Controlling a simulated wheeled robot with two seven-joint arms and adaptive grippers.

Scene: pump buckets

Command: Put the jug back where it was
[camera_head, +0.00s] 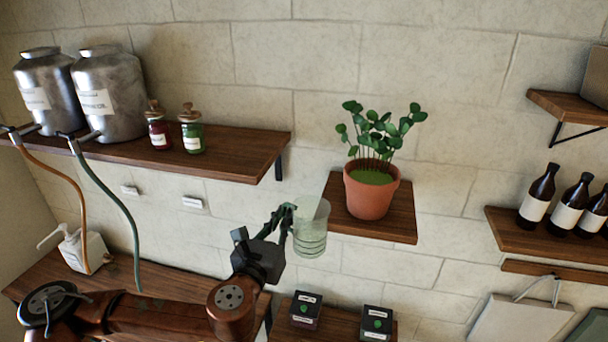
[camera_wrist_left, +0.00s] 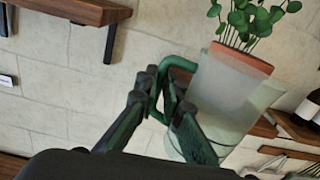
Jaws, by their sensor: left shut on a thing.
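The jug (camera_head: 311,230) is clear and slightly green, with ring lines low on its body and a green handle (camera_wrist_left: 170,64). My left gripper (camera_head: 284,215) is shut on the handle. It holds the jug nearly upright in mid-air, at the left of the small plant shelf in the head view. In the left wrist view the gripper's fingers (camera_wrist_left: 163,100) close around the handle. The jug (camera_wrist_left: 228,98) there overlaps the plant pot behind it. My right gripper is not in view.
A potted plant (camera_head: 371,190) stands on the small shelf (camera_head: 400,226). The long shelf (camera_head: 235,150) bears metal tanks, with hoses hanging down, and small jars. Two dark boxes (camera_head: 306,310) sit on a lower surface (camera_head: 338,328). A white pump bottle (camera_head: 85,250) stands at left.

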